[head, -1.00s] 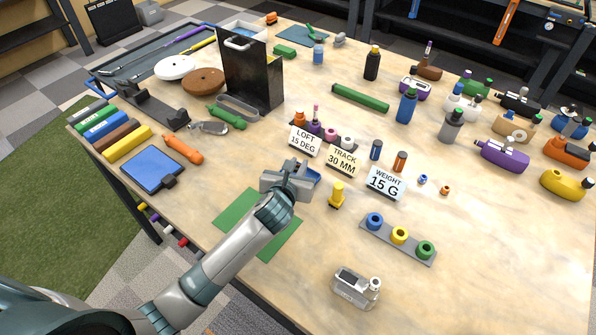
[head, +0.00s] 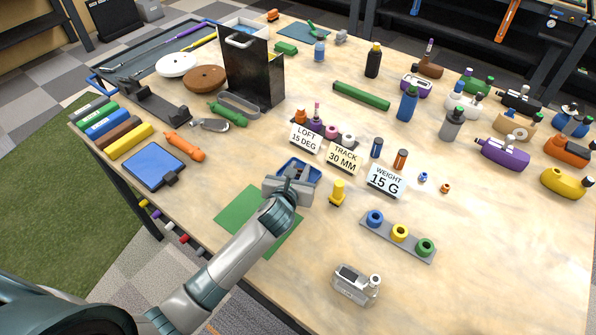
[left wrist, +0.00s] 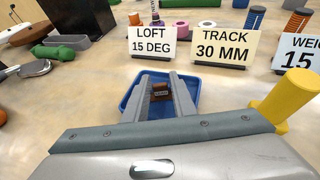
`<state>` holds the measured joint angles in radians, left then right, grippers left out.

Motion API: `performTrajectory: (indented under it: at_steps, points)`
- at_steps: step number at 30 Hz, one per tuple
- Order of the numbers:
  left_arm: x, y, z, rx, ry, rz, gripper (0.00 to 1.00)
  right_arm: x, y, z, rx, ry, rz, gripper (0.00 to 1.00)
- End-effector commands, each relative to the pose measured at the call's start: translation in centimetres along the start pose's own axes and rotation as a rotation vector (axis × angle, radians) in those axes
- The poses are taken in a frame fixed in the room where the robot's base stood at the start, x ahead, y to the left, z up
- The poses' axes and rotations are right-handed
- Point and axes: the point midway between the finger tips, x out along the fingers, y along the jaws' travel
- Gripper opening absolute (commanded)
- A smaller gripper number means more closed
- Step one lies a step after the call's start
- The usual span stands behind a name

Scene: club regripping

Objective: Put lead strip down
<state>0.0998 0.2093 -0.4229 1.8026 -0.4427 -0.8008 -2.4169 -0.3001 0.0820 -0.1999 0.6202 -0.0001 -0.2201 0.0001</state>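The lead strip (left wrist: 161,91) shows in the left wrist view as a small brown and dark block with a pale label. It sits between the fingers of my left gripper (left wrist: 161,80), near their tips, and about fills the gap. The fingers reach down into a blue tray (left wrist: 127,104), whose floor is behind the strip. In the head view my left gripper (head: 291,172) is at the near side of the same tray (head: 316,170); the strip is too small to make out there. Whether the strip touches the tray floor I cannot tell. My right gripper is not in view.
Signs for loft, track (head: 343,157) and weight (head: 386,181) stand behind and right of the tray. A yellow peg (head: 338,192) stands close on its right. A green mat (head: 237,214) lies in front.

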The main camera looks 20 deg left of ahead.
Motion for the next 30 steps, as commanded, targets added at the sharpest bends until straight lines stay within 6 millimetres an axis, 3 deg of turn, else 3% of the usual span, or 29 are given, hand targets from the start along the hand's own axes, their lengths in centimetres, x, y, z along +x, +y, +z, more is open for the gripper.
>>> performTrajectory:
  at_steps: [5,11,24,30]
  points:
    - [-0.4,0.0,0.2,0.000,-0.001,0.000,0.24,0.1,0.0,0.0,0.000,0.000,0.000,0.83]
    - [-2.2,0.1,0.1,0.001,-0.001,0.000,0.24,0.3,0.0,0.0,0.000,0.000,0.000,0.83]
    - [-9.3,0.0,0.1,0.000,-0.001,-0.001,0.24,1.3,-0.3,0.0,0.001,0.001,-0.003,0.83]
    - [-11.5,0.0,0.1,0.000,-0.001,0.000,0.24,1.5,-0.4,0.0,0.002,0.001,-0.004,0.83]
